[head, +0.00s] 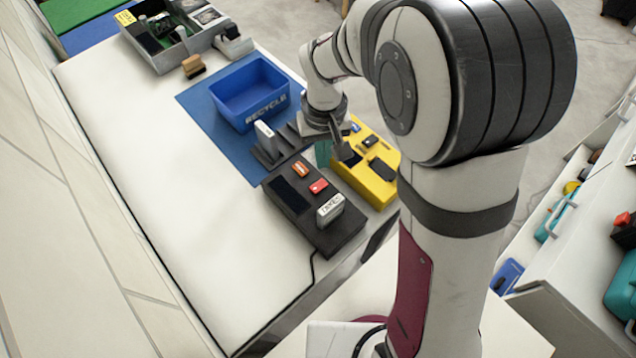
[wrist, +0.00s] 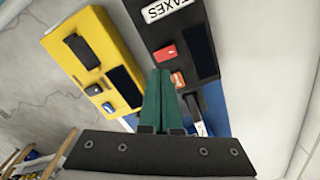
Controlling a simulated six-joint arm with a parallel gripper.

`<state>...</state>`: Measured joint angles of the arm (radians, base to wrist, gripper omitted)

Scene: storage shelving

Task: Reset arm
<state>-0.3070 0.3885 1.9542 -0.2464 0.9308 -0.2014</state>
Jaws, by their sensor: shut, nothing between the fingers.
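My gripper (head: 323,152) hangs over the table between the black tray and the yellow tray, partly hidden by my arm in the head view. In the wrist view its green fingers (wrist: 160,78) are together, with nothing between them. The black tray (head: 327,238) holds an orange item (head: 300,170), a red item (head: 318,186) and a white labelled block (head: 330,208). The yellow tray (head: 372,186) has several small dark items on it. How high the fingers are above the trays is hard to tell.
A blue RECYCLE bin (head: 232,106) stands on a blue mat (head: 200,105). A dark stand with a white device (head: 264,134) is close to my gripper. A grey box (head: 160,62) of parts is at the far end. The table's left side (head: 150,190) is clear.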

